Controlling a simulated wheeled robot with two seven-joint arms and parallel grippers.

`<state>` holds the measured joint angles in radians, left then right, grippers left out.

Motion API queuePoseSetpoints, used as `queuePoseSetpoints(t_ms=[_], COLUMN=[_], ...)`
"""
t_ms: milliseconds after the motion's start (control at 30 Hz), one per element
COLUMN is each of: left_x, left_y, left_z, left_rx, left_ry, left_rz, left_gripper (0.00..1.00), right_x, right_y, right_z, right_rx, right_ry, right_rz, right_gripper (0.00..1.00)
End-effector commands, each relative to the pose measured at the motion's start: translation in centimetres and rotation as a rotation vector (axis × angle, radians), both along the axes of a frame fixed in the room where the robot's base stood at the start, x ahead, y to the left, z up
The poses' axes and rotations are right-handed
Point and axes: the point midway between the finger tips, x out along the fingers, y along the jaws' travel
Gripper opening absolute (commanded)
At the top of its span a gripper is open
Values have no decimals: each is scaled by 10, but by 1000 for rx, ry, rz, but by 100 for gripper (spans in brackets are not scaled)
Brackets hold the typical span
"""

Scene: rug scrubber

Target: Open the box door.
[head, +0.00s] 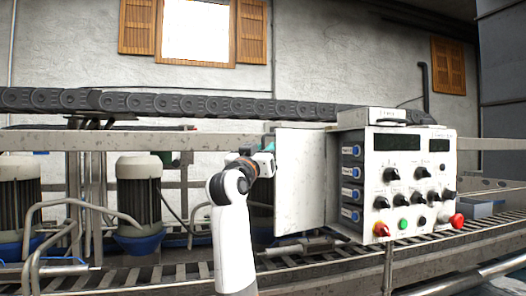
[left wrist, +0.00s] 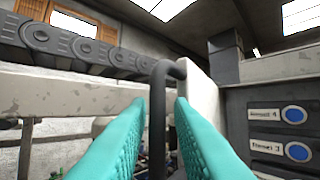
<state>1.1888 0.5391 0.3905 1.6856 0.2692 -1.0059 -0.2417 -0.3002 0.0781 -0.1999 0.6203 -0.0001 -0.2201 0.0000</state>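The white box (head: 412,160) stands on the roller conveyor, its front covered with knobs and buttons. Its door (head: 300,180) is a flat white panel at the box's left side, standing swung out and exposing a dark side with blue-buttoned modules (head: 352,184). In the left wrist view the door's edge (left wrist: 200,100) shows beside these modules. My left gripper (head: 268,158) is at the door's left edge. Its teal fingers (left wrist: 161,105) are apart, one on each side of the dark bent handle (left wrist: 157,130), with small gaps visible. My right gripper is not in view.
A roller conveyor (head: 180,272) runs below the box, with a metal rail (head: 90,141) and a dark cable chain (head: 170,104) behind. Motors (head: 138,195) stand at the left.

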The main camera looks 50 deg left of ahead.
Motion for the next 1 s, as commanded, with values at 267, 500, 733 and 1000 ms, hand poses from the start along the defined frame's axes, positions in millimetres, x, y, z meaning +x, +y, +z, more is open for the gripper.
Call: queuePoseSetpoints(t_ms=[267,500,733,1000], left_x=[0,0,-21,-71], left_y=[-1,-1,-10,-33], left_z=[0,-1,-15,-36], left_rx=[1,2,5,4], left_ry=[1,1,-2,-4], left_rz=[-1,-1,2,5], left_gripper=[30,30,30,30], right_x=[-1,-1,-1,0], right_y=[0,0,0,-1], right_z=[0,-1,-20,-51], right_rx=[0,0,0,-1], right_ry=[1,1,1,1], right_rz=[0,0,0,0], right_gripper=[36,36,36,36])
